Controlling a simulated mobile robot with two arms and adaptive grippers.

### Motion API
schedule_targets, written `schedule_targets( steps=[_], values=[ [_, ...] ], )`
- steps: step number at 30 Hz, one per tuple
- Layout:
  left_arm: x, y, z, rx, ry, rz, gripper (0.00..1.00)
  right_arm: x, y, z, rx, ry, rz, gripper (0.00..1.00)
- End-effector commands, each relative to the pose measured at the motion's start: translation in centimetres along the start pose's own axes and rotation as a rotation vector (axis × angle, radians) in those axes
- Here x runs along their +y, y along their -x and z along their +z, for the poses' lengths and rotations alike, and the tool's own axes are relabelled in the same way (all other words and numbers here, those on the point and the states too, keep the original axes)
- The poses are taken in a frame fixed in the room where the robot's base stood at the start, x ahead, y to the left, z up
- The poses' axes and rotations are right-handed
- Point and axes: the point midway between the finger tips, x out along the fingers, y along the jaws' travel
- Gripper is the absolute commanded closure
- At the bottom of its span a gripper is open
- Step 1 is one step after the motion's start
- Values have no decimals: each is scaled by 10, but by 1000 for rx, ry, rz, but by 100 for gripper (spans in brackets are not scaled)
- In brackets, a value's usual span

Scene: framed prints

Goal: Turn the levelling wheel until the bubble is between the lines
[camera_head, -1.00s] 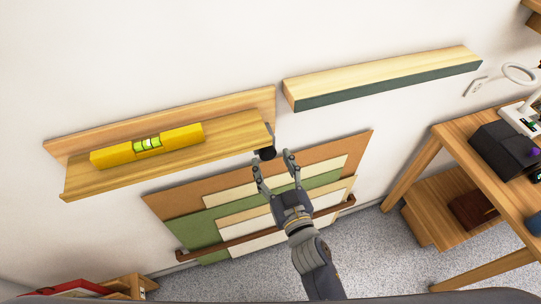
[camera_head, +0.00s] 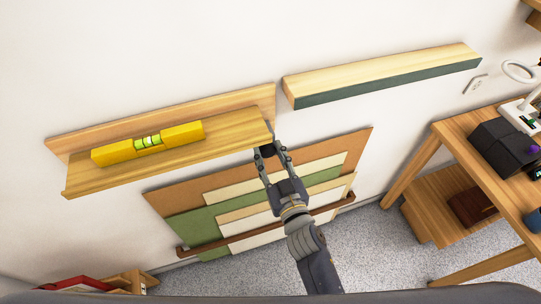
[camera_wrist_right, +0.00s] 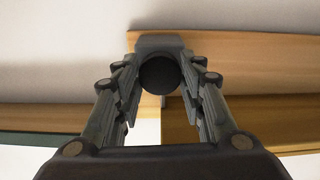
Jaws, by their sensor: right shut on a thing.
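A yellow spirit level (camera_head: 183,133) lies on the left wooden picture ledge (camera_head: 215,142). Its green vial (camera_head: 148,142) shows in the head view, but the bubble is too small to place against the lines. The black levelling wheel (camera_head: 266,149) sits under the right end of this ledge. My right gripper (camera_head: 270,155) is shut on the wheel, one finger on each side. In the right wrist view the round dark wheel (camera_wrist_right: 160,75) sits between the fingertips. My left gripper is not in view.
A second wooden ledge (camera_head: 385,72) with a dark green front is on the wall to the right. Several boards (camera_head: 195,228) stand behind a brown rail below. A wooden table (camera_head: 455,128) with a black box (camera_head: 503,147) stands at the right.

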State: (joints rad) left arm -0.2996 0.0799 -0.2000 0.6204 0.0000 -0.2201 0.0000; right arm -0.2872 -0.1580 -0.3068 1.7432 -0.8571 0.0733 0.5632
Motion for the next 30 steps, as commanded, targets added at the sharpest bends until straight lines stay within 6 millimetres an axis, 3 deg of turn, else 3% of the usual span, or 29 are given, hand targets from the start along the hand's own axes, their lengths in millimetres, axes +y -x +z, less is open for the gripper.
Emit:
schedule_targets(
  steps=[30],
  values=[
    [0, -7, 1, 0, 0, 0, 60, 0, 0, 0, 0, 503, -1, 87]
  ],
)
